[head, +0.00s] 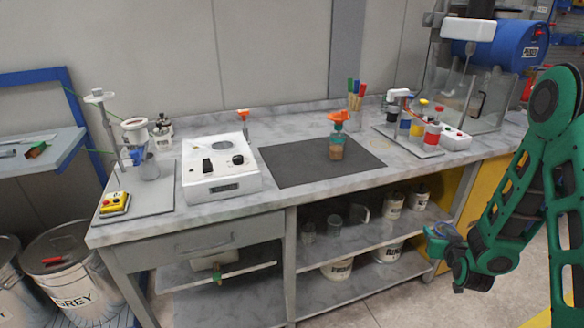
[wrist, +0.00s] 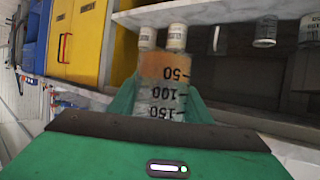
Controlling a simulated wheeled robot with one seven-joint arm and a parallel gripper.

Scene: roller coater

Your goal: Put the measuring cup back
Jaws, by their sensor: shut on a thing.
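My gripper (head: 442,244) is at the right in the head view, in front of the bench's right end and below the worktop. In the wrist view its green fingers (wrist: 160,104) are shut on a clear measuring cup (wrist: 160,92) with black marks 50, 100 and 150. An orange-brown tint shows at the cup's 50 end; I cannot tell whether it is contents or background. In the head view the cup is small and partly hidden by the gripper. Clear vessels (head: 335,226) stand on the bench's upper shelf (head: 350,244).
White cans (head: 393,205) stand on the upper shelf's right part, and white buckets (head: 338,269) on the lower shelf. The worktop holds a white device (head: 221,169), a dark mat (head: 310,163) with a vessel of brown liquid (head: 336,150), and a pump rig (head: 420,133). The floor before the bench is clear.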

